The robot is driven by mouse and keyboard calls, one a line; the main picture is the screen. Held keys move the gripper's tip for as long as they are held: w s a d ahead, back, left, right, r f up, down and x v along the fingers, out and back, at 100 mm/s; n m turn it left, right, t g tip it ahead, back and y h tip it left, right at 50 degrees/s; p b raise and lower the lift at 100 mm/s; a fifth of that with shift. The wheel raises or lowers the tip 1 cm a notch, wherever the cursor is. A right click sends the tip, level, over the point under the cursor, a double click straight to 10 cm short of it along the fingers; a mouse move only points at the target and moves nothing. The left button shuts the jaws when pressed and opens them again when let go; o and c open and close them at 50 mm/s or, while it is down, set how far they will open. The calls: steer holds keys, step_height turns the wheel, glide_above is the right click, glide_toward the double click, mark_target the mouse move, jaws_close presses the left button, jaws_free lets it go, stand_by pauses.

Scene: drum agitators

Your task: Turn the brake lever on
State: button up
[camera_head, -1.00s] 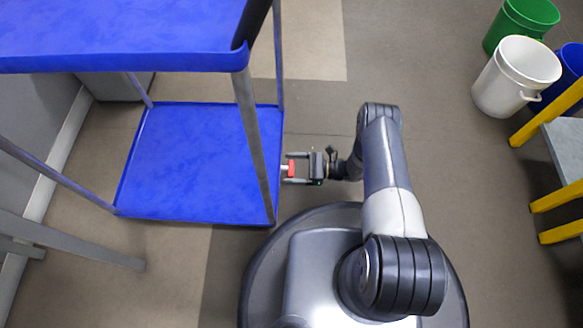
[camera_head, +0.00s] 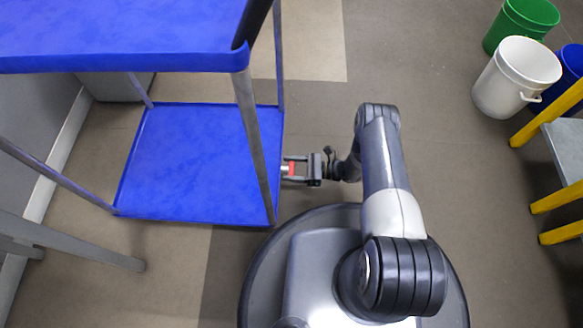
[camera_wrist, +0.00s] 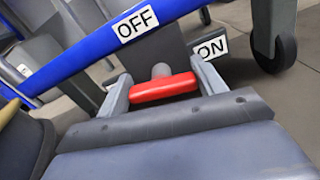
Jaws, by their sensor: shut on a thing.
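The red brake lever (camera_wrist: 165,87) sits between the two grey fingers of my gripper (camera_wrist: 164,84) in the wrist view, on a grey round stub. In the head view, the red lever (camera_head: 292,168) shows small between the fingers of my gripper (camera_head: 293,168), at the right edge of the blue cart's lower shelf (camera_head: 190,165). My gripper is shut on the lever. In the wrist view, a white OFF label (camera_wrist: 136,24) is on the blue edge above the lever, and a white ON label (camera_wrist: 212,47) is to its right, partly hidden by a finger.
The cart's upper blue shelf (camera_head: 120,35) overhangs at the upper left, with a grey post (camera_head: 250,130) close to my gripper. A caster wheel (camera_wrist: 275,54) shows in the wrist view. White (camera_head: 515,78) and green (camera_head: 522,24) buckets stand far right. The floor between is clear.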

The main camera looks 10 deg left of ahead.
steer(key=shift+n, duration=1)
steer(key=o, duration=1)
steer(key=d, duration=0.3)
steer(key=d+p, duration=0.1)
steer(key=d, duration=0.6)
steer(key=shift+w+d+p, duration=0.25)
steer(key=shift+d+p, duration=0.05)
steer(key=shift+d, duration=0.1)
